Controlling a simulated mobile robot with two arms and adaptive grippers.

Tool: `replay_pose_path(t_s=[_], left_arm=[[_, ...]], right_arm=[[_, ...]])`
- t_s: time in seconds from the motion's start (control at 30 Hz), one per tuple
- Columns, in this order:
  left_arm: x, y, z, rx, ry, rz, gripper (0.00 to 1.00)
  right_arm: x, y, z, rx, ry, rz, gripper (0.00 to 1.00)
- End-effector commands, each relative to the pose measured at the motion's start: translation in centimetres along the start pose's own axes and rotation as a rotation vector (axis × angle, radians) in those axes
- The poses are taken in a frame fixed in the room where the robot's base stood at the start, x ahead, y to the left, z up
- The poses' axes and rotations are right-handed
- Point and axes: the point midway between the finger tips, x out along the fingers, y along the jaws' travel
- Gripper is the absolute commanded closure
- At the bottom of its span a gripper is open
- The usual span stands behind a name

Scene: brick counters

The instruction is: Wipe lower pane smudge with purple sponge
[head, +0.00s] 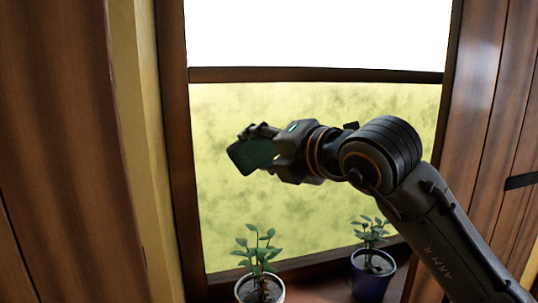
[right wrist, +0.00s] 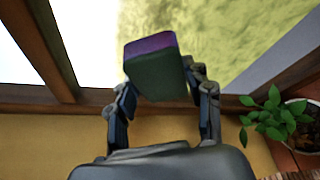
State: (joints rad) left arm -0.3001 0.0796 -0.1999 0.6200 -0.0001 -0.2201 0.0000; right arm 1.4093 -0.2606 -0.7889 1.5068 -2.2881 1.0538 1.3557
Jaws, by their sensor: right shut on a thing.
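The lower window pane (head: 320,225) is yellowish with mottled dark smudges, mostly across its upper half. My right gripper (head: 254,146) is in front of the pane's upper left part. It is shut on the sponge (head: 247,157), whose dark green face shows in the head view. In the right wrist view the sponge (right wrist: 158,74) sits between both fingers, with a purple layer on its far side towards the pane. I cannot tell whether the sponge touches the glass. My left gripper is not in view.
A plant in a white pot (head: 259,289) and one in a blue pot (head: 372,274) stand on the sill below the pane. A wooden crossbar (head: 315,75) separates the bright upper pane. Wooden panels (head: 60,150) flank the window.

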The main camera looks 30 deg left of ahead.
Motion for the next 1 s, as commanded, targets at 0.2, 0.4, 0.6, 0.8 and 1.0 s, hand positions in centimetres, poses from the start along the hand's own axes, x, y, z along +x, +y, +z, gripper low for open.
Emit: replay_pose_path(t_s=[0.2,0.4,0.6,0.8,1.0], left_arm=[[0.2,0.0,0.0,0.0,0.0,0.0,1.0],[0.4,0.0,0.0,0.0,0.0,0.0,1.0],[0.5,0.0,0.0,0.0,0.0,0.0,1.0],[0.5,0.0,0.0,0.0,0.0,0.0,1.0],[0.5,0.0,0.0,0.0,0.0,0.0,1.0]], right_arm=[[-0.3,0.0,0.6,0.0,-0.001,0.0,0.74],[-0.8,-0.9,2.0,0.001,-0.003,0.0,0.74],[-1.3,-1.7,3.2,0.0,-0.002,-0.001,0.74],[-1.5,-2.0,3.7,0.001,-0.003,-0.001,0.74],[-2.1,-2.9,5.1,0.002,-0.004,-0.001,0.74]])
